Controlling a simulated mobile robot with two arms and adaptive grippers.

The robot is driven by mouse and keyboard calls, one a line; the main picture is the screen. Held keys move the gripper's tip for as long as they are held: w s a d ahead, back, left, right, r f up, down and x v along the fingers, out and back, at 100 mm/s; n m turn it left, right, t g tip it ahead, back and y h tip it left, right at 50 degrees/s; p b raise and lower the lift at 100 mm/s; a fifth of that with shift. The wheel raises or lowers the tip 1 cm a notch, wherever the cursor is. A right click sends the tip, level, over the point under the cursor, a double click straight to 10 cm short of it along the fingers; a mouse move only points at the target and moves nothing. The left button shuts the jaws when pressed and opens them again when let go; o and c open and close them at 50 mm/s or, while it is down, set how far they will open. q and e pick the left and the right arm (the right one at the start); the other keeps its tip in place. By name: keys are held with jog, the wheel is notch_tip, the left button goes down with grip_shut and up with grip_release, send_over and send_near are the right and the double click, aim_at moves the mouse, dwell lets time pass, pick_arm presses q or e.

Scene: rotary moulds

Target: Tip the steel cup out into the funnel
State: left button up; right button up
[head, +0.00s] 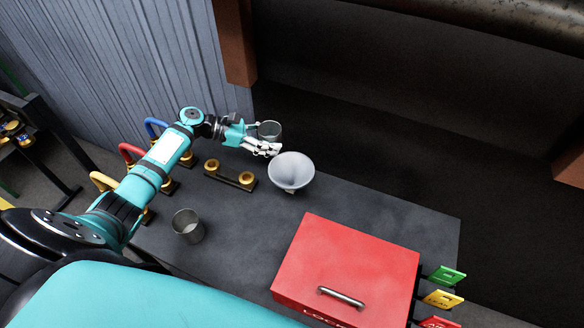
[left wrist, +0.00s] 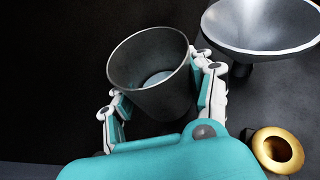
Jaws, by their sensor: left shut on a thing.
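A steel cup (head: 269,130) is held in my left gripper (head: 262,146), just behind and left of the funnel. In the left wrist view the cup (left wrist: 150,88) sits between the two white-and-teal fingers of the gripper (left wrist: 160,88), which are shut on its sides. It looks roughly upright, with its mouth open and a paler patch at the bottom; I cannot tell whether that is contents. The grey funnel (head: 291,172) stands on the dark table and also shows in the left wrist view (left wrist: 262,25). The cup is apart from it. My right gripper is not in view.
A second metal cup (head: 188,227) stands on the table (head: 235,240) at front left. A red box (head: 347,262) with a handle and coloured tags is at front right. A holder with brass rings (head: 231,177) lies left of the funnel, with coloured padlocks (head: 131,151) farther left.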

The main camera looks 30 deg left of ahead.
aim_at(272, 129)
pick_arm(q)
jog(key=shift+s+d+r+p, duration=0.1)
jog(key=shift+r+p, duration=0.6)
jog(key=shift+r, duration=0.1)
jog(key=r+p, duration=0.1)
jog(key=r+m+y+p, duration=0.1)
jog(key=shift+s+d+r+t+p, duration=0.3)
jog(key=shift+d+p, duration=0.05)
jog(key=shift+d, duration=0.05)
jog(key=shift+s+d+r+m, duration=0.1)
jog(key=shift+r+m, duration=0.05)
jog(key=shift+m, duration=0.15)
jog(key=shift+s+d+r+m+y+p, duration=0.1)
jog(key=shift+d+r+m+y+p, duration=0.1)
jog(key=shift+r+y+p, duration=0.25)
jog(key=shift+s+d+r+m+y+p, duration=0.1)
jog(key=shift+r+m+y+p, duration=0.1)
jog(key=shift+r+p, duration=0.3)
jog(key=shift+s+d+f+m+t, duration=0.1)
jog(key=shift+s+d+m+t, duration=0.1)
jog(key=shift+d+m+t, duration=0.1)
jog(key=shift+s+d+r+m+t+y+p, duration=0.5)
jog(key=shift+d+r+m+t+y+p, duration=0.15)
jog(key=shift+d+m+y+p, duration=0.25)
jog(key=shift+r+m+y, duration=0.25)
jog(key=shift+m+y, duration=0.05)
jog(key=shift+y, duration=0.05)
jog(key=shift+f+m+t+y+b, duration=0.35)
jog(key=shift+f+m+t+y, duration=0.05)
jog(key=shift+m+t, duration=0.1)
